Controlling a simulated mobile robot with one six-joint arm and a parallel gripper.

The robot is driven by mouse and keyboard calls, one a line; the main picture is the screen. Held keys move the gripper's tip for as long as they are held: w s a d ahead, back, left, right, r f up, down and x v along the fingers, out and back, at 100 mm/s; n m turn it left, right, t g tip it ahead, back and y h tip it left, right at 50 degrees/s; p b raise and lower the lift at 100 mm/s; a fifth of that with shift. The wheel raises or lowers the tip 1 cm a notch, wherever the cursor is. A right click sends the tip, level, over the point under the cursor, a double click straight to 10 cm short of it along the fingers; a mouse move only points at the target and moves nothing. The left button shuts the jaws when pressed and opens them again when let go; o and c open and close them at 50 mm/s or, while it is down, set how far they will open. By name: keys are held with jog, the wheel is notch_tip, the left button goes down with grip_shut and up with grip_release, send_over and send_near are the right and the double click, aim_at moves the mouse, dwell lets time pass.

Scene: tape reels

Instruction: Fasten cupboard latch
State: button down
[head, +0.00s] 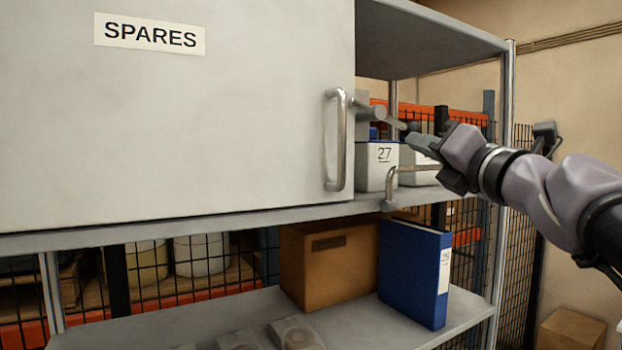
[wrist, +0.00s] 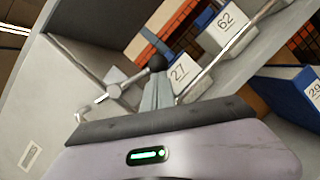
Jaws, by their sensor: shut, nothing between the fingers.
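The grey cupboard door (head: 200,120) with a SPARES label fills the left of the head view, with an upright bar handle (head: 336,140) near its right edge. The latch (head: 372,108) is a grey lever beside that edge, sticking out to the right, with a dark round knob at its end. The knob (wrist: 157,62) also shows in the wrist view, just beyond my fingertips. My gripper (head: 412,140) is shut and empty, close to the knob. I cannot tell whether it touches it.
White numbered bins (head: 377,165) stand on the shelf behind the latch. A curved metal bar (head: 392,185) lies just below my gripper. A cardboard box (head: 325,265) and a blue binder (head: 410,272) stand on the lower shelf.

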jog(key=shift+w+d+r+n+y, duration=0.1)
jog(key=shift+d+r+n+y, duration=0.15)
jog(key=shift+r+n, duration=0.35)
jog(key=shift+w+d+r+n+y, duration=0.15)
jog(key=shift+d+r+n, duration=0.15)
jog(key=shift+r+n, duration=0.25)
